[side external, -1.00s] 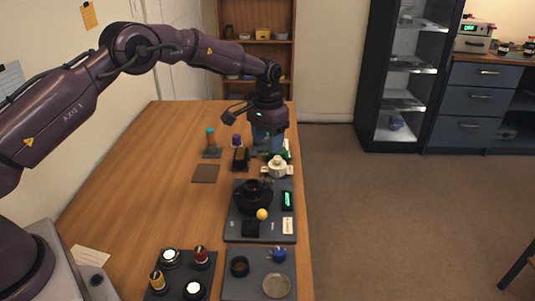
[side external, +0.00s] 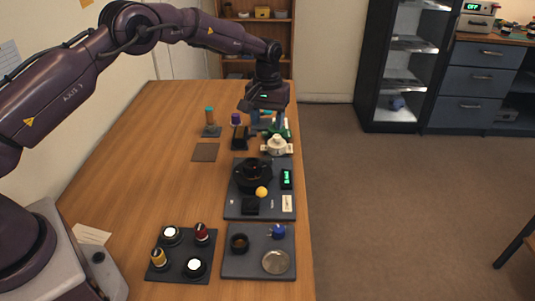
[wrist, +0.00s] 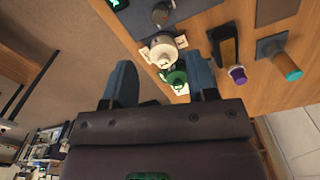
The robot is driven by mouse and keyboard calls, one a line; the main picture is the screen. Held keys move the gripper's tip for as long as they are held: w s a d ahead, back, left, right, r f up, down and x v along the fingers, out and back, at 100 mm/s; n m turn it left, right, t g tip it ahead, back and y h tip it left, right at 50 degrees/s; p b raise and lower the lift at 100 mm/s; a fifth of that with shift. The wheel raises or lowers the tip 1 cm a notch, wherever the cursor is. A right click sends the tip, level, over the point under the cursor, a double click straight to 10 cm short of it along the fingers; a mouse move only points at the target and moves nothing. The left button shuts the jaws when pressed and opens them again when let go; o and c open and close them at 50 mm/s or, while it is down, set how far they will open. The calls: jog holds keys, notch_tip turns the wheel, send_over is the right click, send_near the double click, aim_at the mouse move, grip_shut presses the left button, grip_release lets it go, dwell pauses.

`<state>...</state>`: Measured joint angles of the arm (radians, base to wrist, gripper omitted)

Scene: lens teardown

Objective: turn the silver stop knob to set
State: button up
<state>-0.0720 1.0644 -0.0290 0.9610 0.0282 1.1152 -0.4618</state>
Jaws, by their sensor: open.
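My gripper (side external: 267,120) is at the far right of the table, pointing down, with its blue fingers apart and nothing between them. In the wrist view my gripper (wrist: 161,82) also shows a clear gap between the fingers. A pale round knob-like part with side tabs (side external: 277,146) sits just on the near side of the gripper. It also shows in the wrist view (wrist: 162,53), beyond the fingers. A green part (wrist: 175,76) stands beside it, near one finger. I cannot tell for certain which part is the silver stop knob, nor read any setting.
A black-ringed device (side external: 253,175) with a yellow ball (side external: 261,192) and a lit green display (side external: 286,178) stands closer to the base. A purple-topped block (side external: 238,134) and a teal-topped cylinder (side external: 210,121) stand left. Bare wood lies farther left.

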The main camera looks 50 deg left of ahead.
aim_at(267, 157)
notch_tip(267, 157, down, 12)
jog(key=shift+r, duration=0.1)
dwell(0.4)
jog(key=c, duration=0.9)
